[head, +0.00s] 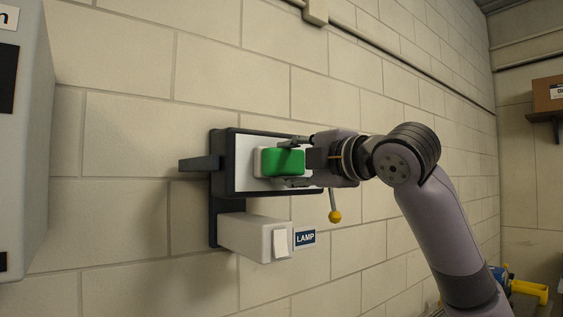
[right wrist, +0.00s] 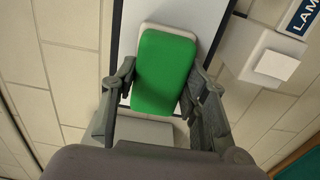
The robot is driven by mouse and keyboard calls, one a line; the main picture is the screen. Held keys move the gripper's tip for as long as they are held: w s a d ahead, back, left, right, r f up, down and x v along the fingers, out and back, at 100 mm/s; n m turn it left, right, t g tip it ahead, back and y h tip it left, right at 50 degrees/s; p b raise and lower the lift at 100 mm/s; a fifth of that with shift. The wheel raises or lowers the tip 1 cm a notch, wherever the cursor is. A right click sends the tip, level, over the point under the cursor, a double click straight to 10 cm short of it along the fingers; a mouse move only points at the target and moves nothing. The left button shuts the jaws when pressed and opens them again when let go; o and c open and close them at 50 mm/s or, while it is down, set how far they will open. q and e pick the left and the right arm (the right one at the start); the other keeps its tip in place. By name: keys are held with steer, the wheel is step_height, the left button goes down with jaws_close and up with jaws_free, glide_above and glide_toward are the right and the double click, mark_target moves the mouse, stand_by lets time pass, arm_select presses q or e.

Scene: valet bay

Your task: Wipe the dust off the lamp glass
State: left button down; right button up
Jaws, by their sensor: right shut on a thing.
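The lamp (head: 230,160) is a dark-framed box on the brick wall with a pale, flat lamp glass (head: 244,182). My right gripper (head: 291,168) is shut on a green sponge (head: 283,162) with a white face, one finger on each long side. The sponge is in front of the glass with its white face toward it; I cannot tell whether they touch. In the right wrist view the green sponge (right wrist: 163,75) sits between both fingers, over the pale lamp glass (right wrist: 190,14). I cannot make out dust. My left gripper is not in view.
Below the lamp is a white switch box (head: 262,238) with a blue LAMP label (head: 305,238). A lever with a yellow knob (head: 335,217) hangs to its right. A grey cabinet (head: 28,150) stands at the left. A shelf box (head: 548,93) is far right.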

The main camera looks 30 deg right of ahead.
mark_target(269, 162)
steer(key=shift+d, duration=2.85)
steer(key=shift+s+a, duration=0.2)
steer(key=shift+a, duration=2.7)
steer(key=shift+s+a, duration=0.2)
steer(key=shift+a, duration=2.7)
steer(key=shift+s+d+f, duration=0.1)
steer(key=shift+s+d, duration=0.15)
steer(key=shift+s, duration=0.6)
steer(key=shift+s+d+b, duration=0.15)
steer(key=shift+s+b, duration=0.05)
steer(key=shift+s, duration=0.85)
steer(key=shift+s+d+b, duration=0.1)
steer(key=shift+s+b, duration=0.1)
steer(key=shift+s, duration=0.8)
steer(key=shift+s, duration=0.1)
steer(key=s, duration=0.2)
steer(key=shift+s+d, duration=0.2)
steer(key=shift+s, duration=0.2)
